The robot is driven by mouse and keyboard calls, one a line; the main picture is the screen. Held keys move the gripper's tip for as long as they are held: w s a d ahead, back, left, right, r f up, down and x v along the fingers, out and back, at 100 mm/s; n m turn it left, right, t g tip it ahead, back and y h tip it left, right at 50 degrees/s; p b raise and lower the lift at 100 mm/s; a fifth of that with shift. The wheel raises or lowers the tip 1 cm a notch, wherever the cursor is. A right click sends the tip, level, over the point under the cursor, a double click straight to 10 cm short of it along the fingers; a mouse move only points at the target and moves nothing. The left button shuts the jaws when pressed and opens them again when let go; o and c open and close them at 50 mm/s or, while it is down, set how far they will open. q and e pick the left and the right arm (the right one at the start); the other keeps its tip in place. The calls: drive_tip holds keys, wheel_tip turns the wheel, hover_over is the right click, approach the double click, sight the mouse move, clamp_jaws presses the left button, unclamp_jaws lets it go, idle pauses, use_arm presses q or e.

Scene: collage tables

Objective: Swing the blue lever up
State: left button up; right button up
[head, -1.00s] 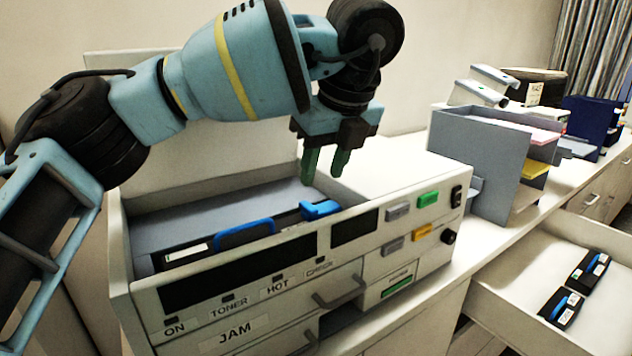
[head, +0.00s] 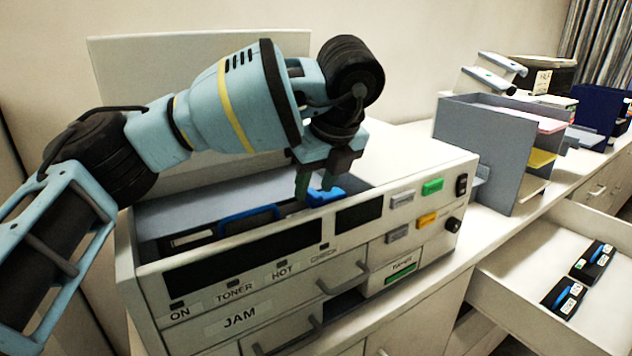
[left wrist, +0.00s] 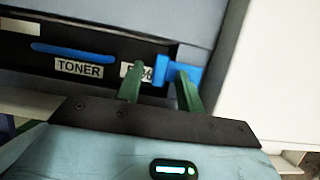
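The blue lever (head: 325,195) sits at the right end of the dark toner cartridge inside the open top of the printer. In the left wrist view the blue lever (left wrist: 178,74) lies between the two green fingertips. My left gripper (head: 318,188) reaches down into the printer at the lever; it also shows in the left wrist view (left wrist: 160,86). Its fingers are apart, one on each side of the lever. The right finger looks close against the lever; I cannot tell whether it touches. My right gripper is not in view.
The cartridge's blue handle (head: 248,218) lies left of the lever. The printer's front wall (head: 235,265) stands in front of the bay, and its raised lid (head: 130,75) behind. Grey paper trays (head: 490,150) stand to the right. An open drawer (head: 535,265) holds two spare cartridges.

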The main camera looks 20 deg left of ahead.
sight(310, 188)
use_arm(q)
drive_tip(key=shift+f, duration=0.15)
clamp_jaws()
drive_tip(key=shift+w, duration=0.1)
drive_tip(key=shift+w+d+r+m+g+y, duration=0.15)
drive_tip(key=shift+w+d+r+g+y, duration=0.15)
drive_tip(key=shift+r+g+y, duration=0.3)
drive_tip(key=shift+w+d+r+m+g+y, duration=0.15)
drive_tip(key=shift+w+r+g+y, duration=0.2)
drive_tip(key=shift+g, duration=0.35)
drive_tip(key=shift+w+d+r+m+g+y, duration=0.15)
drive_tip(key=shift+w+d+g+y, duration=0.1)
drive_tip(key=shift+g+y, duration=0.25)
drive_tip(key=shift+w+d+r+m+g+y, duration=0.1)
drive_tip(key=shift+w+d+m+g+y, duration=0.1)
drive_tip(key=shift+g+y, duration=0.3)
drive_tip(key=shift+w+d+g, duration=0.15)
drive_tip(key=shift+w+g, duration=0.05)
drive_tip(key=shift+g, duration=0.1)
unclamp_jaws()
